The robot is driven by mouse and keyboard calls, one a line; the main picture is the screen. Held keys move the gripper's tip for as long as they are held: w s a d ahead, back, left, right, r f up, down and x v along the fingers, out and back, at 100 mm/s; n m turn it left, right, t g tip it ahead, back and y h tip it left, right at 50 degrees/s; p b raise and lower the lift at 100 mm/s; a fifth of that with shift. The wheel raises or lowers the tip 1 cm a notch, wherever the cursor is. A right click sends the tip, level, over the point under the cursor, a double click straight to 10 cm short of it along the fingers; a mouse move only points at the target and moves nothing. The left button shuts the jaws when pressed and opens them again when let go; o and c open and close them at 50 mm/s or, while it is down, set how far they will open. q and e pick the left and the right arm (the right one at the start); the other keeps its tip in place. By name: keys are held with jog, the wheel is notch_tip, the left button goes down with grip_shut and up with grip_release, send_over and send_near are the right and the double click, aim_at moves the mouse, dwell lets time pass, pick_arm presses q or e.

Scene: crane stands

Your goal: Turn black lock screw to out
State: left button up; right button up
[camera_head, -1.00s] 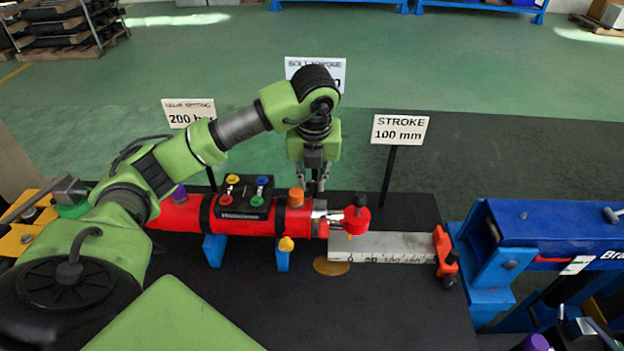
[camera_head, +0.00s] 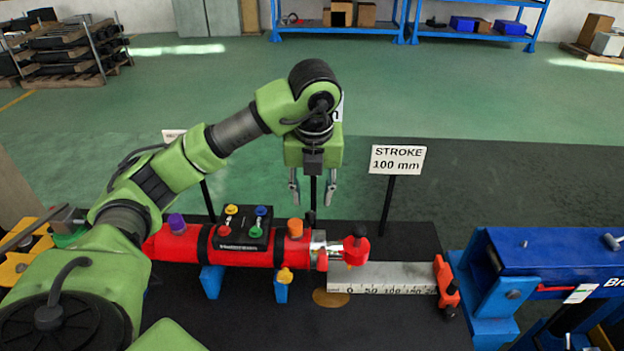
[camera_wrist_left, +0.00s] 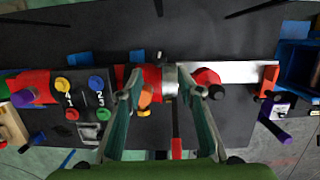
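A red hydraulic cylinder (camera_head: 190,246) lies across the dark table on blue supports. A small black knob (camera_head: 310,217) stands at the far side of its right end; it appears to show in the wrist view (camera_wrist_left: 159,57). Another black knob sits on the red rod-end piece (camera_head: 356,251). Dark knobs also show at the orange stop (camera_head: 447,283) on the ruler. I cannot tell for sure which is the lock screw. My left gripper (camera_head: 312,198) points down above the cylinder's right end, open and empty, its fingers spread on either side of the far knob. My right gripper is not in view.
A black panel (camera_head: 240,238) with coloured knobs sits on the cylinder. An orange cap (camera_head: 295,228) and a yellow knob (camera_head: 285,276) are close to the gripper. The stroke sign (camera_head: 397,160) stands behind the ruler (camera_head: 380,272). Blue equipment (camera_head: 545,250) is at the right.

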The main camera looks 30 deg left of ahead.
pick_arm(q)
jog(key=shift+s+d+r, duration=0.1)
jog(key=shift+s+r, duration=0.05)
jog(key=shift+r, duration=0.7)
jog(key=shift+s+d+r, duration=0.1)
jog(key=shift+s+r, duration=0.05)
jog(key=shift+r, duration=0.7)
jog(key=shift+s+d+r, duration=0.1)
jog(key=shift+s+r, duration=0.05)
jog(key=shift+r, duration=0.7)
